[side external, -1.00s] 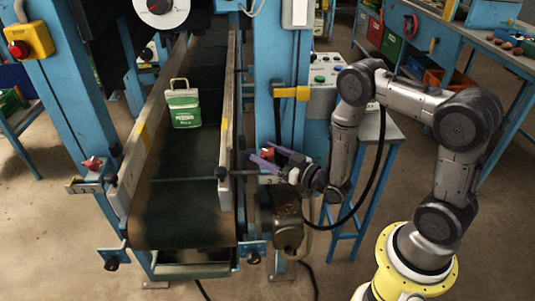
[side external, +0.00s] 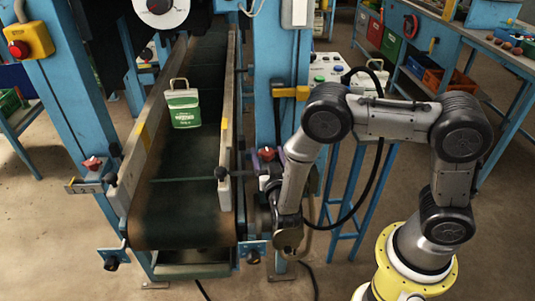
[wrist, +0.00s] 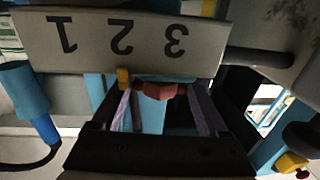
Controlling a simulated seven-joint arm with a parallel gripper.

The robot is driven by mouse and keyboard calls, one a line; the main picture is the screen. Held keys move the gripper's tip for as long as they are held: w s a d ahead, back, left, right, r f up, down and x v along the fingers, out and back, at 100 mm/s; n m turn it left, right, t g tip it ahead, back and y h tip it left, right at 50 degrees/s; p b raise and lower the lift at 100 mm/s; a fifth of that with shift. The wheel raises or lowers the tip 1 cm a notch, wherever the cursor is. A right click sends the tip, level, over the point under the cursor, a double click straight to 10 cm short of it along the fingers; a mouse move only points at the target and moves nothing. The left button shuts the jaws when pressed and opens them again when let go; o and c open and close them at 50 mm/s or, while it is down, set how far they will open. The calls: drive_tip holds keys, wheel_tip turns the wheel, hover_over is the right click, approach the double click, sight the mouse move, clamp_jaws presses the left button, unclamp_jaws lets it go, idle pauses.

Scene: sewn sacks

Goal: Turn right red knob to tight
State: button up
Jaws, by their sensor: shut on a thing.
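The right red knob (side external: 267,154) is on the right side of the conveyor, mostly hidden by my wrist in the side view. In the wrist view the red knob (wrist: 158,91) sits between the two purple fingers of my gripper (wrist: 160,108), which is shut on it. In the side view only a little of my gripper (side external: 264,165) shows, below the knob. A pale scale plate (wrist: 120,42) marked 1, 2, 3 appears upside down beside the knob in the wrist view. A small yellow pointer (wrist: 123,78) is at its edge, near the 2.
The conveyor belt (side external: 190,205) carries a green and white sack (side external: 183,108). Another red knob (side external: 92,163) is on the left side. A blue post (side external: 270,80) and a control box (side external: 330,70) stand close to my arm. A black hose hangs behind it.

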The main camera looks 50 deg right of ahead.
drive_tip(key=shift+m+g+h, duration=0.5)
drive_tip(key=shift+h, duration=0.1)
drive_tip(key=o, duration=1.2)
drive_tip(key=shift+o, duration=0.2)
drive_tip(key=v, duration=1.4)
drive_tip(key=shift+w, duration=0.25)
drive_tip(key=shift+a+r, duration=0.1)
drive_tip(key=shift+a, duration=0.05)
